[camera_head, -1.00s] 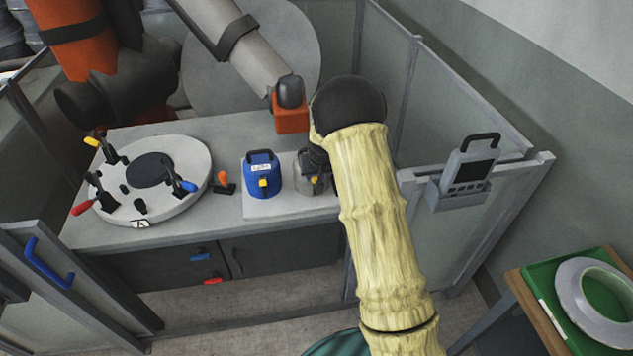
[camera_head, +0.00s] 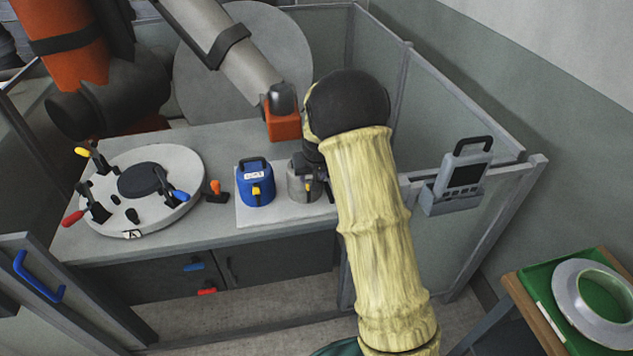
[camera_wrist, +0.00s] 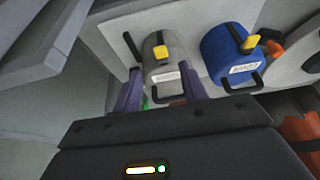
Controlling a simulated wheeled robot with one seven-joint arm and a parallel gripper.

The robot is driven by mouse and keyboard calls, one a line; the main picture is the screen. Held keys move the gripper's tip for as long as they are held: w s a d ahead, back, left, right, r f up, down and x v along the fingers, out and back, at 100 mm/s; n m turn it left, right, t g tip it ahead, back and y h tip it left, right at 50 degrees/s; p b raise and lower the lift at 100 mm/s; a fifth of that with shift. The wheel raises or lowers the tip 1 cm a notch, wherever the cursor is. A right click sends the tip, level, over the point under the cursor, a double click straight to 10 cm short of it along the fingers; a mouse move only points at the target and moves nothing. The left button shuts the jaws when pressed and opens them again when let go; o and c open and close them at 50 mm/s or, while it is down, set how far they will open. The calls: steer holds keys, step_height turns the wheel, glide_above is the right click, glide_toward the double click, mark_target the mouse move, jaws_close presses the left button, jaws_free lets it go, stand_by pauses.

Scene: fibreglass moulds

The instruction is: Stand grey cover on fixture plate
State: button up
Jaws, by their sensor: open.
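The grey cover (camera_head: 302,187) stands on a pale board beside the blue cover (camera_head: 255,187), with a yellow latch on its side. In the wrist view the grey cover (camera_wrist: 165,58) shows its label, and its dark handle lies between my fingers. My gripper (camera_wrist: 161,88) is open, its two purple fingers on either side of the handle end; whether they touch it I cannot tell. In the head view my arm hides most of the gripper. The round pale fixture plate (camera_head: 185,205) with a dark central disc and several toggle clamps lies at the left of the bench.
An orange-handled clamp (camera_head: 215,190) stands between fixture plate and board. A robot arm with orange parts (camera_head: 283,123) hangs over the bench's back. Grey panels enclose the bench; a handheld pendant (camera_head: 462,175) hangs at right. A green tray (camera_head: 540,283) holds a pale ring.

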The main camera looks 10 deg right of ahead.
steer(key=s+r+g, duration=0.1)
steer(key=s+r, duration=0.2)
steer(key=s, duration=1.2)
steer(key=s+r+g, duration=0.1)
steer(key=s+r, duration=0.3)
steer(key=s, duration=1.1)
steer(key=shift+s+d, duration=0.15)
steer(key=shift+d, duration=0.25)
